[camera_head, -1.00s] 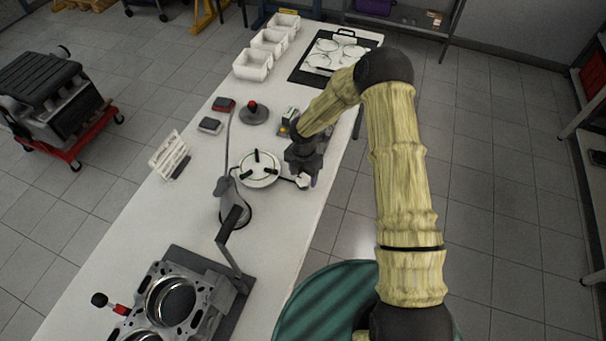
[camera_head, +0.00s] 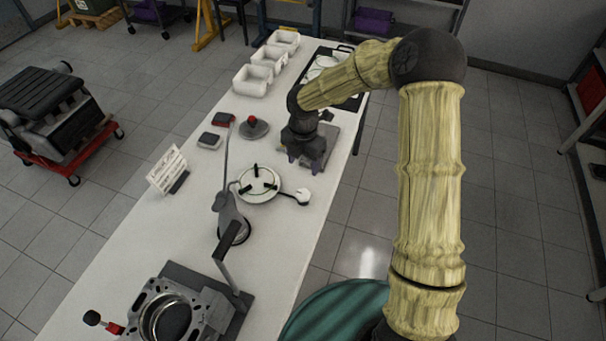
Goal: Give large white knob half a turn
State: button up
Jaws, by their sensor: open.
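A white knob (camera_head: 303,196) sits at the end of a short dark arm on the right of a round white plate (camera_head: 259,185) with dark clamps. It is in plain view near the right table edge. My gripper (camera_head: 305,161) points down, open, with its fingers a little beyond the knob and apart from it. The gripper is over or beside a grey flat base (camera_head: 327,143), which it and my wrist partly hide. I cannot tell its exact height above the table. Nothing shows between the fingers.
A tall grey stand (camera_head: 232,217) rises left of the round plate. A red-topped button (camera_head: 253,126) and small boxes (camera_head: 209,140) lie farther left. White bins (camera_head: 254,82) stand at the back. An engine block (camera_head: 168,318) fills the near end.

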jog(key=shift+r, duration=1.75)
jog(key=s+d+r+m+t, duration=0.1)
jog(key=s+d+r+m, duration=0.2)
jog(key=s+d+m, duration=0.4)
jog(key=s+d+r+m+t, duration=0.1)
jog(key=s+d+r+m, duration=0.3)
jog(key=m, duration=1.8)
jog(key=s+d, duration=0.4)
jog(key=s, duration=0.4)
jog(key=shift+d+r+t, duration=0.15)
jog(key=shift+d+t, duration=0.1)
jog(key=shift+t, duration=0.05)
